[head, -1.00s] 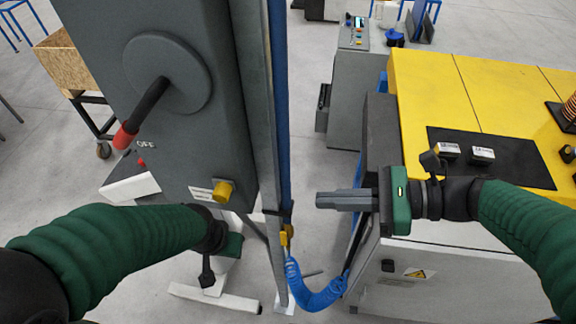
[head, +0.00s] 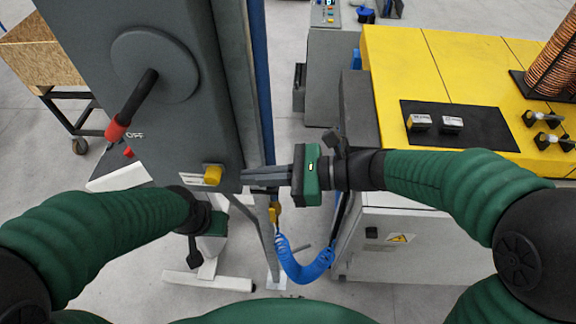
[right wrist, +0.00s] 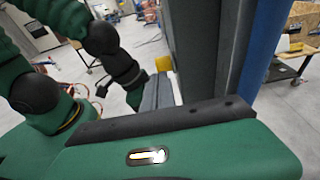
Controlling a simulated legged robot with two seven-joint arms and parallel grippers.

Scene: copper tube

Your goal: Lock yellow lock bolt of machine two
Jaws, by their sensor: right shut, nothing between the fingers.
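The yellow lock bolt (head: 212,174) sticks out low on the front of the grey machine cabinet (head: 190,110), beside a white label. It also shows in the right wrist view (right wrist: 163,63), just beyond my fingers. My right gripper (head: 246,181) is shut and empty. Its fingertips point left at the cabinet's right edge, a short way right of the bolt; I cannot tell whether they touch the cabinet. My left arm comes in below the cabinet. My left gripper (head: 198,245) hangs below the bolt, partly hidden by the arm, and its fingers are not clear.
A lever with a red grip (head: 116,130) sticks out of the cabinet above left. A blue coiled hose (head: 303,268) hangs below my right gripper. A yellow-topped machine (head: 440,75) stands at the right. A wooden crate on a cart (head: 40,62) stands at the left.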

